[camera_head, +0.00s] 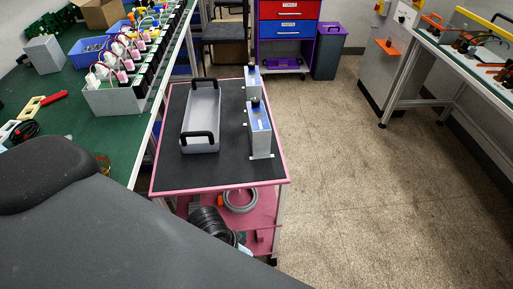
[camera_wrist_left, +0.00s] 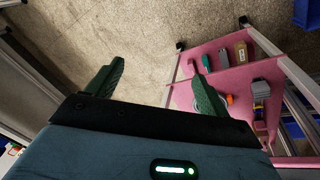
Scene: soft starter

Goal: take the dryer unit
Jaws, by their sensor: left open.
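On the black top of a pink-edged cart (camera_head: 222,183) stand two upright silver units with blue faces, a nearer one (camera_head: 259,135) and a farther one (camera_head: 252,80). A grey tray with two black handles (camera_head: 203,122) lies to their left. No label readable here tells which of these is the dryer unit. My left gripper (camera_wrist_left: 157,65) is open and empty in the left wrist view, its dark green fingers spread over the floor beside a pink shelf. The silver units do not show in that view. My right gripper is not in view.
A green workbench (camera_head: 55,110) with devices and wires runs along the left. The cart's lower pink shelf (camera_wrist_left: 225,60) holds several small items. A red and blue drawer cabinet (camera_head: 288,25) and a grey bin (camera_head: 328,52) stand behind. The floor (camera_head: 345,170) right of the cart is clear.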

